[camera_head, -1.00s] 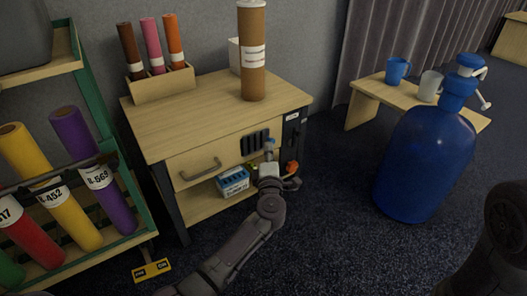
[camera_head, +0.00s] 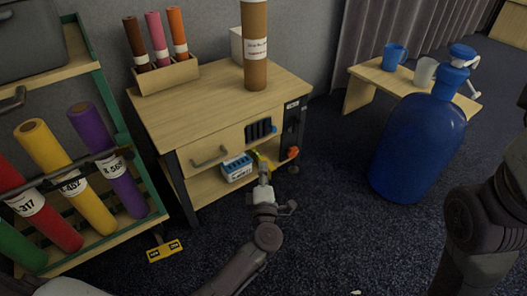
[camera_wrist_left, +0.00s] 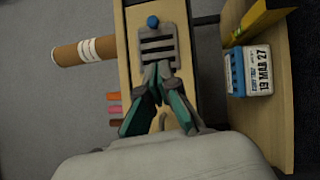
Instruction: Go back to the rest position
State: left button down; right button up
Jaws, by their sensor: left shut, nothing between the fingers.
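My left gripper (camera_head: 262,168) is in front of the small wooden workbench (camera_head: 213,105), below its tabletop and near the lower shelf. It is shut and empty. In the left wrist view its green-edged fingertips (camera_wrist_left: 157,76) meet in front of a dark slotted panel (camera_wrist_left: 160,45) with a blue knob. My left arm comes up from the bottom of the head view. Part of my right arm (camera_head: 482,220) shows at the right edge; its gripper is out of the picture.
A blue and white box (camera_head: 237,168) and a yellow item (camera_wrist_left: 262,22) lie on the lower shelf. A cardboard tube (camera_head: 255,50) stands on top. A rack of coloured rolls (camera_head: 80,190) is left; a big blue bottle (camera_head: 415,145) is right. Dark carpet between is mostly free.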

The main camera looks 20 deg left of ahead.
pick_arm(q)
jog(key=shift+s+d+f, duration=0.1)
jog(key=shift+s+d, duration=0.05)
jog(key=shift+s, duration=0.3)
